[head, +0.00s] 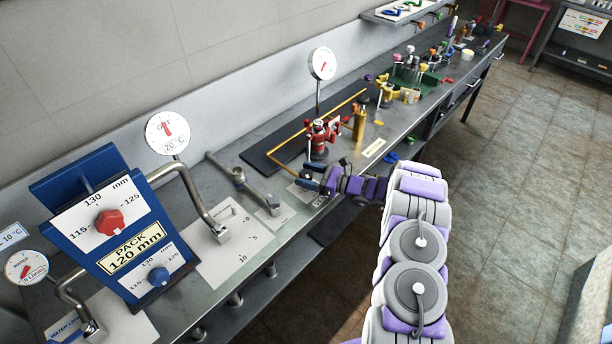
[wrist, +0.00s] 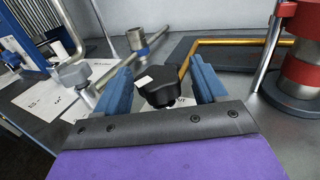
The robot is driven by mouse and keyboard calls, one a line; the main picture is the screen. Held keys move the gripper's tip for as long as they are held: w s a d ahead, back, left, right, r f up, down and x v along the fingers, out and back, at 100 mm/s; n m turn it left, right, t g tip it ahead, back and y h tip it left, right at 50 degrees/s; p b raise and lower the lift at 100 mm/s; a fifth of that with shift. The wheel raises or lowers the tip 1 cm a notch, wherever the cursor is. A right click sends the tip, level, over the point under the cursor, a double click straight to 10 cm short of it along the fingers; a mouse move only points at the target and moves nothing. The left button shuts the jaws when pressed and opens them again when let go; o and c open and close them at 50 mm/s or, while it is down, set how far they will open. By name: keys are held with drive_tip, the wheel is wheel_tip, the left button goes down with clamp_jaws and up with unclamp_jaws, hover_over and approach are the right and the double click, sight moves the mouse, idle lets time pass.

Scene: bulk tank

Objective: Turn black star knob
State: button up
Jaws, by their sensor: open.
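The black star knob (wrist: 160,88) is in the middle of the wrist view, with a small pale mark on its left side. My gripper (wrist: 160,82) is open, its two blue fingers on either side of the knob. I cannot tell whether either finger touches it. In the head view my gripper (head: 316,179) is over the bench, just below the red device. The knob is small there, close to the fingers and hard to make out.
A red device (head: 319,138) stands behind my gripper, with a yellow pipe (wrist: 225,41) nearby. A grey pipe fitting (head: 240,178) is to the left. A blue panel with a red knob (head: 109,221) stands farther left. Open floor lies right of the bench.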

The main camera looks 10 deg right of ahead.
drive_tip(key=shift+w+a, duration=0.1)
drive_tip(key=shift+a, duration=0.15)
drive_tip(key=c, duration=1)
drive_tip(key=shift+o, duration=0.2)
